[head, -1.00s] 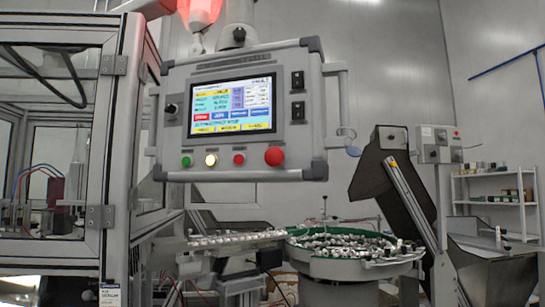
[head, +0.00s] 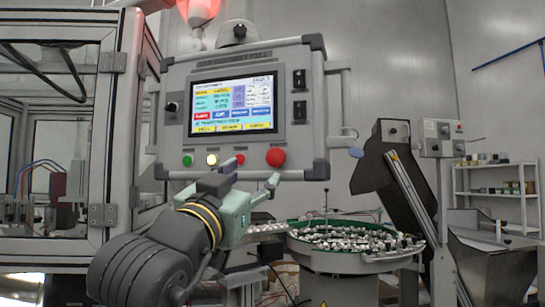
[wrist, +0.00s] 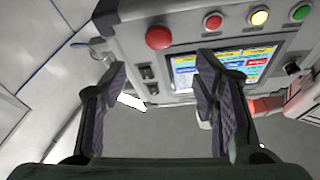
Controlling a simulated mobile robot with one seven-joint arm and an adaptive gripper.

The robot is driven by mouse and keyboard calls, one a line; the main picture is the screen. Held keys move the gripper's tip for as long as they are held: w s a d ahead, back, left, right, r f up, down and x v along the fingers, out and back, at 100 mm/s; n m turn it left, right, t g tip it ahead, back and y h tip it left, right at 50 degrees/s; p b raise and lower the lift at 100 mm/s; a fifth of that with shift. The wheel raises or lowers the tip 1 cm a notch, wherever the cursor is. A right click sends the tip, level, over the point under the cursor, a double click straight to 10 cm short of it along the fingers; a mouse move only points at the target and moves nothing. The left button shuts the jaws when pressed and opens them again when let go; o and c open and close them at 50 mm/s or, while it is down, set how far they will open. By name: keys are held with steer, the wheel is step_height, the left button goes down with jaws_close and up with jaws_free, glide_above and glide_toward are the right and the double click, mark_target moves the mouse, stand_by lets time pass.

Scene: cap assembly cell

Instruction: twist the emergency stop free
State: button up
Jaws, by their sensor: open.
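The emergency stop is the large red mushroom button (head: 275,157) at the lower right of the control panel (head: 318,120). It also shows in the wrist view (wrist: 159,38), above the gap between the fingertips and beyond them. My gripper (head: 253,173) is below and in front of the panel's lower edge, with its fingers pointing up towards the button row. In the wrist view my gripper (wrist: 160,75) is open and empty, its two padded fingers wide apart. No contact with the button shows.
A smaller red button (head: 240,160), a white lit button (head: 212,160) and a green button (head: 187,160) sit left of the stop. Two black switches (head: 299,95) are above it. A bowl feeder (head: 350,262) stands below right, and a framed enclosure (head: 122,130) on the left.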

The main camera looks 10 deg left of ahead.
mark_target(275, 158)
steer(key=p+x, duration=0.4)
steer(key=x, duration=0.5)
steer(key=shift+w, duration=0.15)
steer(key=shift+x, duration=0.8)
steer(key=shift+d+f, duration=0.1)
steer(key=shift+f, duration=0.05)
steer(key=c, duration=1.2)
steer(key=shift+o, duration=0.2)
